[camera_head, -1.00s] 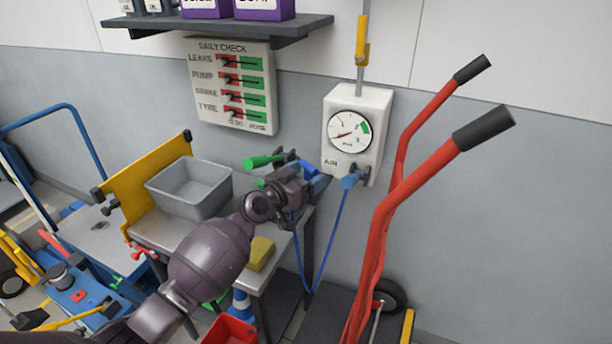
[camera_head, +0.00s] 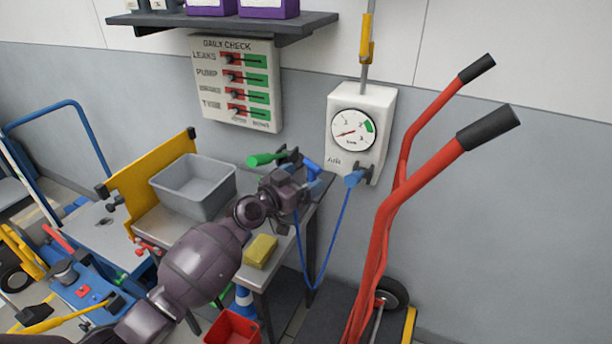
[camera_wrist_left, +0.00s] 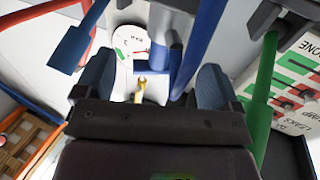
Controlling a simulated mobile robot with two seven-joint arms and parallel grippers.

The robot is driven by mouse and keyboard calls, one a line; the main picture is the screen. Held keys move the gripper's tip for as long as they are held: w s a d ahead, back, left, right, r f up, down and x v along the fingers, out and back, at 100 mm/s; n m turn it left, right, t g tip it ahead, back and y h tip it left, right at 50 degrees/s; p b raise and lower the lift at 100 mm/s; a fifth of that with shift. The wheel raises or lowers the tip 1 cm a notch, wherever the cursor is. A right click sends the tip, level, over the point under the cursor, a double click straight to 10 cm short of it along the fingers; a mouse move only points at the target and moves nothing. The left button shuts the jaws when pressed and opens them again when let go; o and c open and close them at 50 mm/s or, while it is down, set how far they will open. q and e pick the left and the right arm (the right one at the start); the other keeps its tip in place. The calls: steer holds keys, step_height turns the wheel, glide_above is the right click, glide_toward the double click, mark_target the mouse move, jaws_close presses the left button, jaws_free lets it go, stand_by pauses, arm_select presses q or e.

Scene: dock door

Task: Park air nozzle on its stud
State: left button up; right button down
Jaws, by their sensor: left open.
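The air nozzle (camera_head: 313,168) is blue and sits at the wall, just beyond my left gripper (camera_head: 311,186) in the head view. My left gripper is open. In the left wrist view its two blue-grey finger pads stand wide apart (camera_wrist_left: 154,86), with blue nozzle parts (camera_wrist_left: 204,45) and a small brass-coloured tip (camera_wrist_left: 142,84) beyond and between them. A dark bracket (camera_head: 288,155) is beside the nozzle; my gripper partly hides this area. I cannot tell whether the nozzle sits fully on the stud. My right gripper is not in view.
A blue hose (camera_head: 322,262) loops below the air gauge box (camera_head: 359,112). A green-handled tool (camera_head: 266,159) is left of the nozzle. A grey bin (camera_head: 194,194) and yellow sponge (camera_head: 261,251) are on the bench. A red hand truck (camera_head: 386,214) stands right.

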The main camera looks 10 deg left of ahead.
arm_select(q)
steer(key=shift+v, duration=0.95)
steer(key=shift+s+a, duration=0.25)
steer(key=shift+s, duration=0.15)
steer(key=v, duration=0.5)
steer(key=shift+s+a, duration=0.15)
steer(key=shift+s, duration=0.05)
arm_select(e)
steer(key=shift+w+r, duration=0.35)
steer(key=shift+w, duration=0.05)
